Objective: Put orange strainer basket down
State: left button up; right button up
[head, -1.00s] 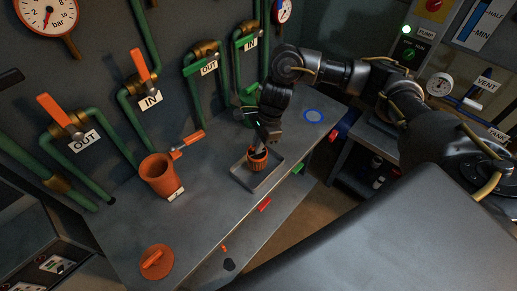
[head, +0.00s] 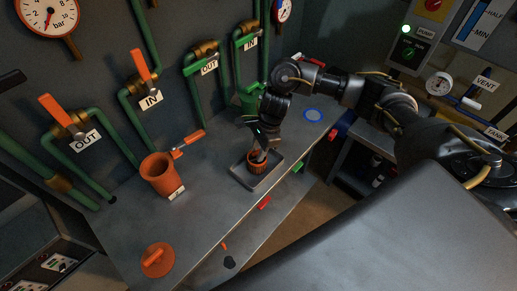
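The orange strainer basket (head: 254,167) is at the grey tray (head: 247,183) on the bench, looking upright and within the tray's rim. Whether its base touches the tray floor is hard to see. My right gripper (head: 262,153) is right at the basket's top, its fingertips overlapping the rim and opening. The fingers are small and dark, so I cannot tell if they still grip it. My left gripper is not in view.
An orange housing (head: 160,176) stands left of the tray, and an orange lid (head: 157,261) with a bar handle lies near the front. A green housing (head: 250,101) stands behind my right arm. A blue ring (head: 313,115) marks the bench. Bare bench lies between housing and tray.

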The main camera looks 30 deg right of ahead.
jog(key=shift+r+p, duration=0.25)
jog(key=shift+p, duration=0.05)
jog(key=shift+d+r, duration=0.1)
jog(key=shift+r, duration=0.25)
jog(key=b+v, duration=0.2)
jog(key=v, duration=0.9)
